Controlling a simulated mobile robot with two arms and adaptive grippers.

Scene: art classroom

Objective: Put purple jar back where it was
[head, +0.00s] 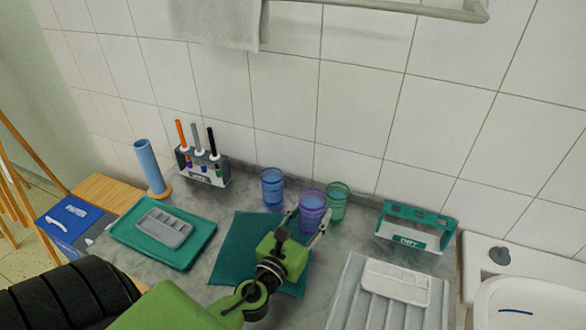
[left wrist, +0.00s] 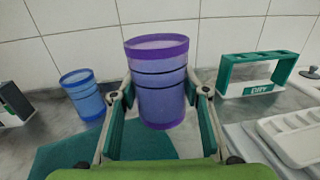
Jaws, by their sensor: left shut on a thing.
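The purple jar (head: 312,203) is between the fingers of my left gripper (head: 303,222), which is shut on it. In the left wrist view the purple jar (left wrist: 159,88) is upright, with a finger on each side. I cannot tell whether its base touches the counter. The blue jar (head: 272,188) stands to its left near the wall; it also shows in the left wrist view (left wrist: 82,95). The green jar (head: 338,201) stands just right of and behind the purple jar, and is hidden in the left wrist view. My right gripper is not in view.
A teal mat (head: 238,238) lies under my left gripper. A green tray (head: 197,247) with a grey palette and a brush holder (head: 207,172) are left. The green DRY rack (head: 415,230), a ribbed white board (head: 348,292) and a sink (head: 510,290) are right.

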